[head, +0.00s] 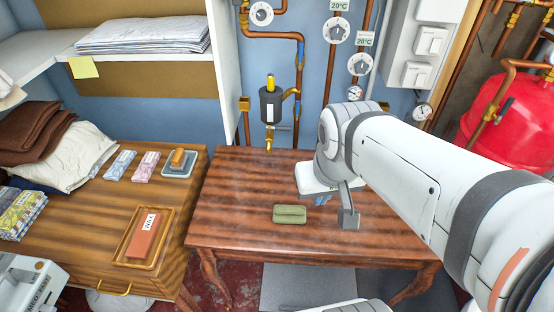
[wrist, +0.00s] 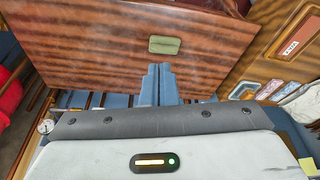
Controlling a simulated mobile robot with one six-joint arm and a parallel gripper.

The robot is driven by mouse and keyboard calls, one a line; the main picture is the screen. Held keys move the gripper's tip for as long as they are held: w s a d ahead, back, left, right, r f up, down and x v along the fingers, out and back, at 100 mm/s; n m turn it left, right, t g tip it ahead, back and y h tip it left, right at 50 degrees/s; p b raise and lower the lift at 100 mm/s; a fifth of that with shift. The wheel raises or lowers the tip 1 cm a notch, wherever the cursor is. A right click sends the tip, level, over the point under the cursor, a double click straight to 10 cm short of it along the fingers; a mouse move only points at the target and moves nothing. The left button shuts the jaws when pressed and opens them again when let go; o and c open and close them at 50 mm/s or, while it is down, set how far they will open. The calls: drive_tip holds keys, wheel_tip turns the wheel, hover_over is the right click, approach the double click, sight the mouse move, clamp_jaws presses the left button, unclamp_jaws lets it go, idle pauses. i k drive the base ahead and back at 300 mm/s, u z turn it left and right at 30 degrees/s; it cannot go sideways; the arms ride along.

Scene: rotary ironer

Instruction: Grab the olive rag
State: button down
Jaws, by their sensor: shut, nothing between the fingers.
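The olive rag (head: 290,214) is a small folded green cloth lying flat on the dark striped wooden table (head: 235,185). It also shows in the wrist view (wrist: 164,45), just beyond the fingertips and a little to their right. My gripper (head: 321,200) is over the table, to the right of the rag in the head view, and partly hidden by my arm. In the wrist view my gripper (wrist: 159,68) has its blue fingers together with nothing between them. The fingers are apart from the rag.
Left of the table stands a wooden cabinet (head: 180,215) with a tray (head: 122,250) holding a block marked WAX, small packets (head: 120,165) and folded cloths (head: 50,140). Copper pipes and valves (head: 270,100) run up the back wall. The table around the rag is bare.

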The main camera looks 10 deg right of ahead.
sight(282, 214)
drive_tip(key=z, duration=2.3)
drive_tip(key=k, duration=1.2)
drive_tip(key=u, duration=0.7)
drive_tip(key=i, duration=1)
drive_tip(key=u, duration=0.05)
